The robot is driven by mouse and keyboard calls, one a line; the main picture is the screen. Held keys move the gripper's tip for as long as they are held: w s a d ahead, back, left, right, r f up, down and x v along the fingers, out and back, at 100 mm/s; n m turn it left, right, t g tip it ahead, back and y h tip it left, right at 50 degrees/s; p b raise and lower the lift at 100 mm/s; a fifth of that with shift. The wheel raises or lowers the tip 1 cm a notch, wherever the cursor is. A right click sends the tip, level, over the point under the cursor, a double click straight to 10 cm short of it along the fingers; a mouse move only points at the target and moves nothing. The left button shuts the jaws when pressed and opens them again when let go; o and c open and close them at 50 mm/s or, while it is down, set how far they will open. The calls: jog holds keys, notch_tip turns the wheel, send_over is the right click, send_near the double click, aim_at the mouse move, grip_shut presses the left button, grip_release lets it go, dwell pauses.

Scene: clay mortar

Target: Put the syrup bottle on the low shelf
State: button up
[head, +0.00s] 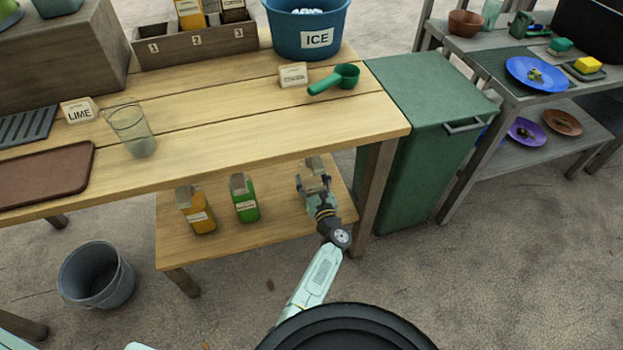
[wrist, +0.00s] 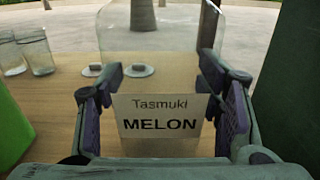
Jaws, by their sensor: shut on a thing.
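A clear-looking bottle labelled "Tasmuki MELON" (wrist: 160,138) is between the fingers of my gripper (wrist: 163,112) in the wrist view. The label faces the camera and the bottle looks upright. In the head view my gripper (head: 314,182) is at the right part of the low shelf (head: 285,222), under the table top. The held bottle is mostly hidden there by the gripper. I cannot tell whether its base touches the shelf. An orange bottle (head: 197,214) and a green bottle (head: 244,200) stand on the shelf to the left of my gripper.
The wooden table top (head: 215,145) overhangs the shelf. A table leg (head: 377,185) and a green bin (head: 410,150) are close on the right. A grey bucket (head: 96,277) is on the floor.

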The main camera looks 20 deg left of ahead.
jog(key=shift+f, duration=0.2)
jog(key=o, duration=1.2)
jog(key=shift+s+r, duration=0.1)
jog(key=shift+r, duration=0.15)
jog(key=shift+s+d+p, duration=0.1)
jog(key=shift+s+p, duration=0.2)
jog(key=p+v, duration=0.4)
jog(key=v, duration=0.7)
jog(key=shift+d, duration=0.2)
